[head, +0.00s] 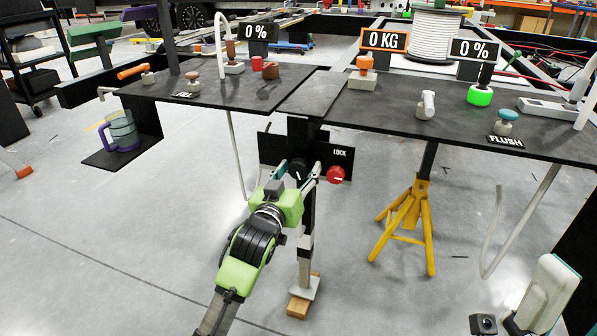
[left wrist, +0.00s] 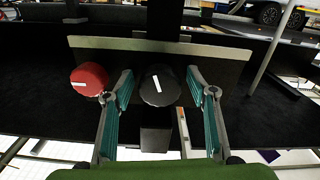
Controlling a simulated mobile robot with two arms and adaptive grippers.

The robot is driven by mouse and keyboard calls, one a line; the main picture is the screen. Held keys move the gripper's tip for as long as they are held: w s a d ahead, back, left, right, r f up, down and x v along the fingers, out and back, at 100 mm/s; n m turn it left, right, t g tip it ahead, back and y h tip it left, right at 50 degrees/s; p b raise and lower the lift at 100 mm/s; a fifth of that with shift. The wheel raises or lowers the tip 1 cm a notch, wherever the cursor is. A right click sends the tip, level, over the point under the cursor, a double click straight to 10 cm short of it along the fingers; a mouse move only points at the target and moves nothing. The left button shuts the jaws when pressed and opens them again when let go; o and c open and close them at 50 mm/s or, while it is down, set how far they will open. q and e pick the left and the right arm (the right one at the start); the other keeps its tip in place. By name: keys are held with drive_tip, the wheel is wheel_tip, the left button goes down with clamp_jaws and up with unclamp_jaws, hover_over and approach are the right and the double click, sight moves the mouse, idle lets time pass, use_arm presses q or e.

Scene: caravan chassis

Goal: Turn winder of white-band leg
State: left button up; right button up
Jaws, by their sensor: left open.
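The winder (head: 298,169) is a black round knob on a dark panel at the top of the leg (head: 304,250). The leg is dark with a pale section low down and stands on a wooden block (head: 299,308). In the left wrist view the winder (left wrist: 160,87) shows a white mark, nearly upright and slightly tilted. My left gripper (head: 297,174) is open at the winder. In the left wrist view its teal-padded fingers (left wrist: 160,98) stand on either side of the knob, with visible gaps.
A red knob (head: 336,175) marked LOCK sits close beside the winder; it also shows in the left wrist view (left wrist: 89,79). Dark worktops (head: 330,98) overhang the panel. A yellow jack stand (head: 405,225) stands to the right.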

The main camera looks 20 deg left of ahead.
use_arm(q)
drive_tip(key=shift+c, duration=0.4)
drive_tip(key=c, duration=1)
drive_tip(key=shift+c, duration=0.2)
